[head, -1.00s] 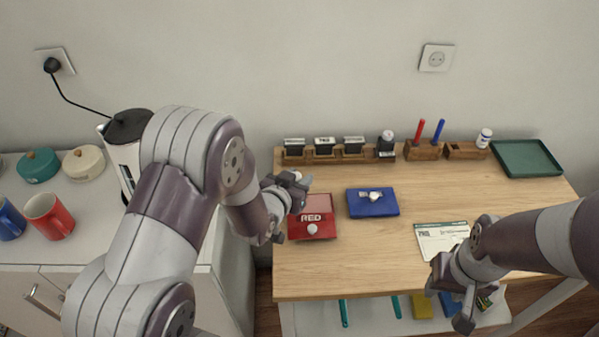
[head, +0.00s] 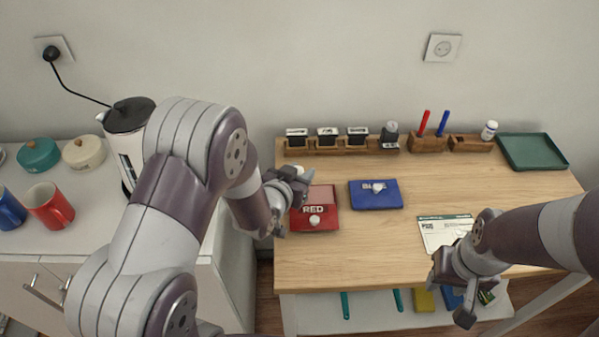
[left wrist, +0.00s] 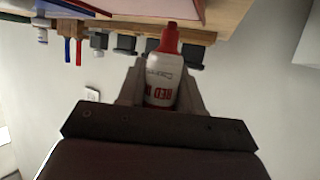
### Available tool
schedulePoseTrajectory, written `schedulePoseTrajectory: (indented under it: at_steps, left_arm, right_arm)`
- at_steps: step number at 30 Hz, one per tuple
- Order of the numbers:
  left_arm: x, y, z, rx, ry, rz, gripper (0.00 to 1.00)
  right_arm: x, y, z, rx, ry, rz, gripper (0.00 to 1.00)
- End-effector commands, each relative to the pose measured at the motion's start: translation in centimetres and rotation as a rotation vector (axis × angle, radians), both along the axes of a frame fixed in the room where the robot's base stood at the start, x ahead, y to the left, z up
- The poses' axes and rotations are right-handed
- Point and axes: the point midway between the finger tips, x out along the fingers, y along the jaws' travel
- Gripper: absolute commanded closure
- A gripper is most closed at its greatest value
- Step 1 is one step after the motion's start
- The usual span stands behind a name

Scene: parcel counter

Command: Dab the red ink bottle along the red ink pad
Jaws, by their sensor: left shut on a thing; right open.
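The red ink bottle (left wrist: 162,75), white with a red cap and a RED label, is held between the fingers of my left gripper (head: 298,186). In the left wrist view its red cap points toward the tabletop edge at the top. In the head view the bottle is mostly hidden by the gripper. The red ink pad (head: 322,222), with a pinkish upper part and a RED label, lies at the left of the wooden table. My left gripper is at the pad's left back edge; I cannot tell whether the bottle touches it. My right gripper (head: 449,298) is open and empty at the table's front edge.
A blue ink pad (head: 376,201) lies right of the red one. A wooden rack (head: 340,147) with stamps, a pen holder (head: 428,144) and a green tray (head: 532,152) line the back. A printed form (head: 440,232) lies near my right arm. The table's middle is clear.

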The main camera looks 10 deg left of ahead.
Motion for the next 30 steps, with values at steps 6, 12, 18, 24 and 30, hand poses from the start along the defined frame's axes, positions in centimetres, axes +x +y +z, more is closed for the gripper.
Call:
schedulePoseTrajectory:
  at_steps: [6, 12, 18, 24, 30]
  left_arm:
    - [0.01, 0.00, -0.18, 0.000, 0.000, 0.000, 1.00]
    - [0.01, 0.00, -0.38, 0.000, 0.000, 0.000, 1.00]
    - [0.01, 0.00, -0.59, 0.000, 0.000, 0.000, 1.00]
    - [0.01, 0.00, -0.78, 0.000, 0.000, 0.000, 1.00]
    - [0.02, 0.00, -0.98, 0.000, -0.001, 0.000, 1.00]
  right_arm:
    - [0.00, 0.00, -0.17, 0.000, 0.000, 0.000, 0.57]
    - [0.00, 0.00, -0.35, 0.000, 0.000, 0.000, 0.57]
    - [0.00, 0.00, -0.52, 0.000, 0.000, 0.000, 0.57]
    - [0.00, 0.00, -0.69, 0.000, 0.000, 0.000, 0.57]
    - [0.00, 0.00, -0.87, 0.000, 0.000, 0.000, 0.57]
